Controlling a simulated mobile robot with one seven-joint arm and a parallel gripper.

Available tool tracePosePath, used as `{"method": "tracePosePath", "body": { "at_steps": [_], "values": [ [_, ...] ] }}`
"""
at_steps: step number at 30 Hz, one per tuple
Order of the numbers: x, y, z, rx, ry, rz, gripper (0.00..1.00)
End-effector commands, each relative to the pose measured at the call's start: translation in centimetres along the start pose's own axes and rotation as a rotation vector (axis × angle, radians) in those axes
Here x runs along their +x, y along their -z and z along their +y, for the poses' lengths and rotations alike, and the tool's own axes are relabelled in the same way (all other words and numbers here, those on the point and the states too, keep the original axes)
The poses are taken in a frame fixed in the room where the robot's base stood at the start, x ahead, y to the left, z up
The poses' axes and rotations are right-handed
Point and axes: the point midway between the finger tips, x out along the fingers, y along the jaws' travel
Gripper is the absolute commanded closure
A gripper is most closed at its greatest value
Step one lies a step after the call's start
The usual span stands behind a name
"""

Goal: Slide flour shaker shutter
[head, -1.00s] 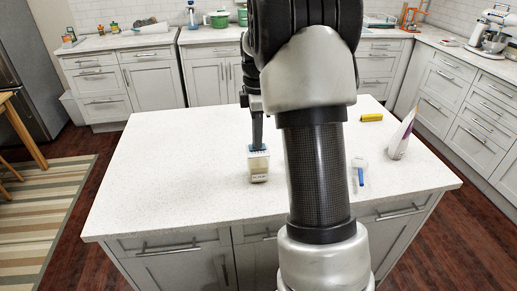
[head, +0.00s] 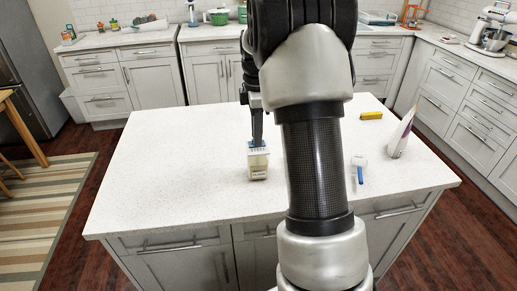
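The flour shaker (head: 258,165) is a clear, squarish container with pale contents, a label and a blue and white top. It stands upright on the white island counter, left of my arm. My gripper (head: 257,142) points down at the shaker's top, its dark fingertips at or very near the blue shutter (head: 257,146). Only a narrow edge of the fingers shows, so I cannot tell whether they are open or shut. The shutter's exact position is too small to make out.
The island's left side is clear. Back counters hold kitchenware, including a green pot (head: 219,17).

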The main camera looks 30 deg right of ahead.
Motion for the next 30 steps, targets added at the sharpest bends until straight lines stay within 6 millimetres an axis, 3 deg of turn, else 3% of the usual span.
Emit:
{"method": "tracePosePath", "body": {
  "at_steps": [30],
  "values": [
    [-6.6, 0.0, 0.0, 0.0, 0.0, 0.001, 0.78]
  ]
}}
